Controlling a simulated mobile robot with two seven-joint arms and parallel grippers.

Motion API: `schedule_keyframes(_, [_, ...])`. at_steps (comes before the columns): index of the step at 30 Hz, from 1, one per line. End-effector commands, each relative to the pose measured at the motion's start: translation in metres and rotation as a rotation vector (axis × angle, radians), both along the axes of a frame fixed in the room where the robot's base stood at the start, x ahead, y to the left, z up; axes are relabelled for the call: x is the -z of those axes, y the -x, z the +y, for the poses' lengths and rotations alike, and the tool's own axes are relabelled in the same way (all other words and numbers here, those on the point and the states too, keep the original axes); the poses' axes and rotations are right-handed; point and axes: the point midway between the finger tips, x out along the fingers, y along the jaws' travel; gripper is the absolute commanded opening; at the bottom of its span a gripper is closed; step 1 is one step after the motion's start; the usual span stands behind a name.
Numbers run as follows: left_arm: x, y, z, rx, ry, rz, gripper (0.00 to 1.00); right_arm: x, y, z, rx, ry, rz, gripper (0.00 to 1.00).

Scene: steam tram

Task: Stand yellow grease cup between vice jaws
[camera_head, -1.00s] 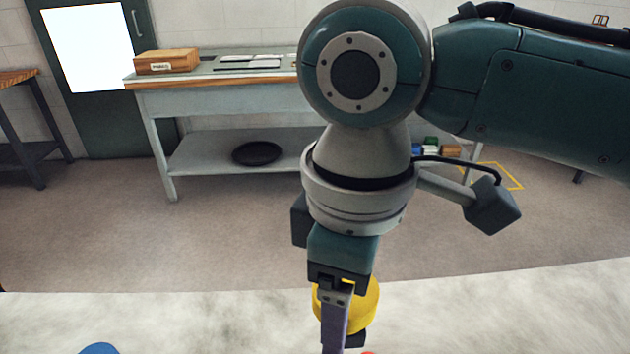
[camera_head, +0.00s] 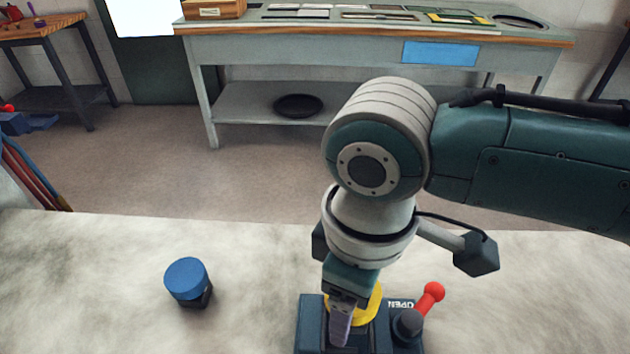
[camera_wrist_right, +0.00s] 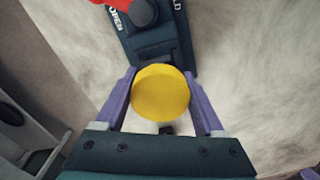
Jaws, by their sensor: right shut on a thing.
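The yellow grease cup (camera_head: 369,304) is held upright in my right gripper (camera_head: 342,330), partly hidden behind a finger. In the right wrist view the cup (camera_wrist_right: 160,92) sits between the two purple fingers (camera_wrist_right: 162,100), which press on its sides. The dark blue vice (camera_head: 310,325) lies under and around the gripper, with OPEN lettering and a red-knobbed lever (camera_head: 432,292). The wrist view shows the vice (camera_wrist_right: 158,45) just beyond the cup. The cup's base and the jaw gap are hidden, so I cannot tell whether it is between the jaws. My left gripper is out of view.
A blue-topped cup (camera_head: 187,279) stands on the pale worktop (camera_head: 100,270), left of the vice, with clear surface between. A grey bench (camera_head: 300,50) with a wooden box (camera_head: 215,9) stands across the floor. A blue vice-like tool (camera_head: 30,122) is at far left.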

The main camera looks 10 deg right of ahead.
Motion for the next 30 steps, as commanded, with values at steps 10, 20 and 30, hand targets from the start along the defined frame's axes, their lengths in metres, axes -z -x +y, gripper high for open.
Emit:
schedule_keyframes(10, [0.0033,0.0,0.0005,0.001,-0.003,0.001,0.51,0.0016,-0.0006,0.0001,0.0,0.0,-0.001,0.0])
schedule_keyframes(20, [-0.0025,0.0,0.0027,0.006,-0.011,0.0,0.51,0.0005,-0.0005,0.0001,0.001,-0.001,-0.001,0.0])
schedule_keyframes(30, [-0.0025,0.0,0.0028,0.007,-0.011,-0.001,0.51,0.0017,-0.0007,0.0002,0.0,-0.001,-0.001,0.0])
